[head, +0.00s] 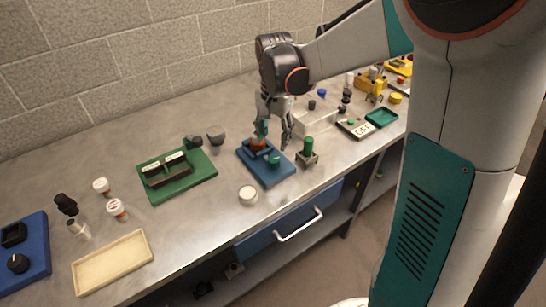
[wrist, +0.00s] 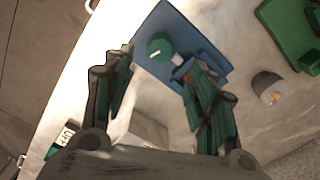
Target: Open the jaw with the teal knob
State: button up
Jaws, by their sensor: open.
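A small fixture on a blue base plate (head: 270,175) stands near the front edge of the bench. Its teal knob (head: 273,161) sits toward the front of the plate; in the wrist view the round knob (wrist: 160,48) is beside a small pale metal part (wrist: 178,59). A blue and reddish part (head: 257,144) stands behind it, partly hidden by a finger. My gripper (head: 275,138) points down above the fixture, open and empty. In the wrist view the knob appears just beyond the gap between my fingertips (wrist: 158,68); no contact shows. The jaw's opening cannot be made out.
A grey block with a green cylinder (head: 308,144) stands close on the right. A green fixture board (head: 200,182) lies left, and a white round cup (head: 248,195) sits in front. A cream tray (head: 112,262) is far left. A blue drawer with handle (head: 299,226) is below the bench edge.

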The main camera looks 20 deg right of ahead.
aim_at(274, 159)
notch_tip(274, 159, down, 8)
jog(key=shift+f+b, duration=0.25)
jog(key=shift+b, duration=1)
jog(key=c, duration=1)
